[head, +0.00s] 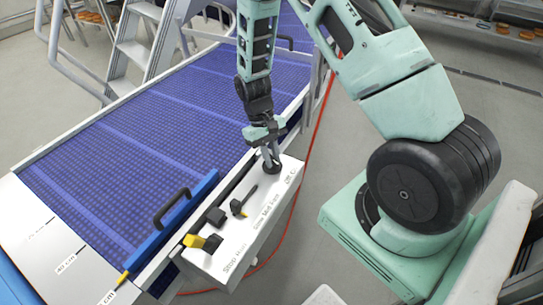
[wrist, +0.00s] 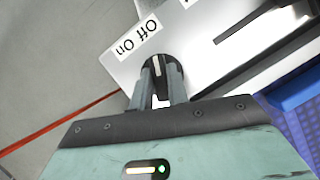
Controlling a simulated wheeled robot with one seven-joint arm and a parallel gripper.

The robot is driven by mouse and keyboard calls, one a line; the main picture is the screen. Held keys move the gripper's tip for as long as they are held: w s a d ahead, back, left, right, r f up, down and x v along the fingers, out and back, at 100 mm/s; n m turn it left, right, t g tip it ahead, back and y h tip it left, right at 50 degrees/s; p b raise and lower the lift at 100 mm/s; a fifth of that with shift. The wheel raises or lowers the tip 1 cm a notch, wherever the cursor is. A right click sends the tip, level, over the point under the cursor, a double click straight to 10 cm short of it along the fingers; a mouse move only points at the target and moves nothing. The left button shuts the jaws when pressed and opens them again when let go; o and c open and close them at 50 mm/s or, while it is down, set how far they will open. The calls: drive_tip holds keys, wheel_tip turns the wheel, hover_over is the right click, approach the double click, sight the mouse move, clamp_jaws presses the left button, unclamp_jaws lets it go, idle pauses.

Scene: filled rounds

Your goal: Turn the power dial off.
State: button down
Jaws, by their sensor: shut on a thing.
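The power dial (wrist: 154,63) is a round black knob with a pale mark, set near the end of a white control box (head: 235,250). It also shows in the head view (head: 272,169), at the box's far end. My gripper (wrist: 160,92) comes down over the dial, with its two fingers shut on it from either side. In the head view my gripper (head: 269,157) stands upright above the dial. An "Off On" label (wrist: 138,38) lies beside the dial, upside down in the wrist view. The fingers hide part of the dial, so I cannot tell its exact setting.
The box also carries a black lever (head: 243,201), a black block and a yellow-and-black switch (head: 201,241). A blue conveyor belt (head: 140,140) runs along the left. A red cable (head: 309,150) runs on the grey floor to the right of the box.

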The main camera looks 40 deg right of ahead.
drive_tip(key=shift+w+m, duration=0.1)
drive_tip(key=shift+m, duration=0.5)
drive_tip(key=c, duration=1.4)
unclamp_jaws()
drive_tip(key=shift+o, duration=0.2)
drive_tip(key=b+v, duration=0.3)
drive_tip(key=v, duration=1.4)
drive_tip(key=shift+d+r, duration=0.3)
drive_tip(key=shift+d, duration=0.05)
drive_tip(key=shift+a, duration=0.1)
